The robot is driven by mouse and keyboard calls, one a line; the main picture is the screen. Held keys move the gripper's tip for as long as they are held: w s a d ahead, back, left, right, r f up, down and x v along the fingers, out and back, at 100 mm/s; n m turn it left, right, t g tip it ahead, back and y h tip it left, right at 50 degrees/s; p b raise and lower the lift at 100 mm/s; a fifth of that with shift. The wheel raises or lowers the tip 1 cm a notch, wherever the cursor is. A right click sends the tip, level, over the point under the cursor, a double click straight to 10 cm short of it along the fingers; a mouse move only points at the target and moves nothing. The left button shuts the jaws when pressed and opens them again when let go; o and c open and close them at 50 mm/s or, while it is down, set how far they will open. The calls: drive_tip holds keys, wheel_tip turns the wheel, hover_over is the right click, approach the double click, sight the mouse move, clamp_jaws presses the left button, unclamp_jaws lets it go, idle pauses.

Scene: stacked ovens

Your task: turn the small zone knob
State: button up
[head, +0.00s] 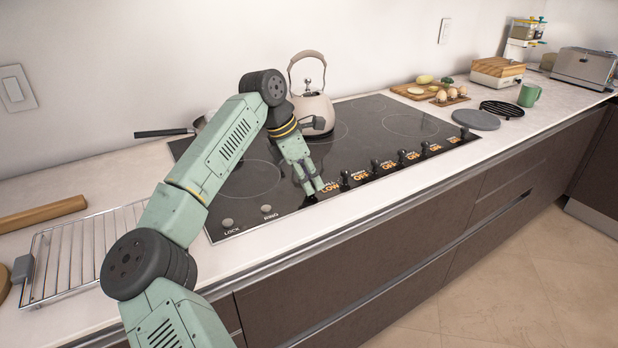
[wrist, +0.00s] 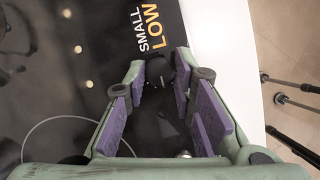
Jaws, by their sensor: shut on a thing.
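The small zone knob (wrist: 159,72) is black and sits between my finger pads in the wrist view, beside the printed words "SMALL" and "LOW". My gripper (wrist: 157,92) is shut on it, with one purple-padded finger on each side. In the head view my gripper (head: 314,191) points down at the front edge of the black cooktop (head: 375,118), just left of the orange "LOW" label. The fingers mostly hide the knob there.
More black knobs (head: 402,157) run to the right along the front edge, their labels reading "OFF". "LOCK" and "RING" buttons (head: 228,223) lie to the left. A kettle (head: 315,108) stands behind my gripper. A wire rack (head: 85,250) lies at the left.

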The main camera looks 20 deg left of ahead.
clamp_jaws()
drive_tip(key=shift+f+n+b, duration=0.1)
drive_tip(key=shift+n+b, duration=0.2)
drive_tip(key=shift+b, duration=0.2)
drive_tip(key=shift+s+f+n+y+b, duration=0.1)
drive_tip(key=shift+n+y+b, duration=0.2)
drive_tip(key=shift+n+b, duration=0.25)
drive_tip(key=n+t+y+b, duration=0.1)
drive_tip(key=n+b, duration=0.2)
drive_tip(key=shift+d+n+b, duration=0.1)
drive_tip(key=shift+n+b, duration=0.15)
drive_tip(key=shift+b, duration=0.1)
drive_tip(key=n+y+b, duration=0.1)
drive_tip(key=n+b, duration=0.2)
drive_tip(key=shift+d+t, duration=0.15)
drive_tip(key=shift+t, duration=0.25)
drive_tip(key=shift+d+r+n+y+b, duration=0.1)
drive_tip(key=shift+n+y+b, duration=0.4)
drive_tip(key=shift+n, duration=0.45)
drive_tip(key=shift+r+n+y+b, duration=0.1)
drive_tip(key=shift+n+y+b, duration=0.2)
drive_tip(key=shift+n+b, duration=0.5)
drive_tip(key=shift+n, duration=0.25)
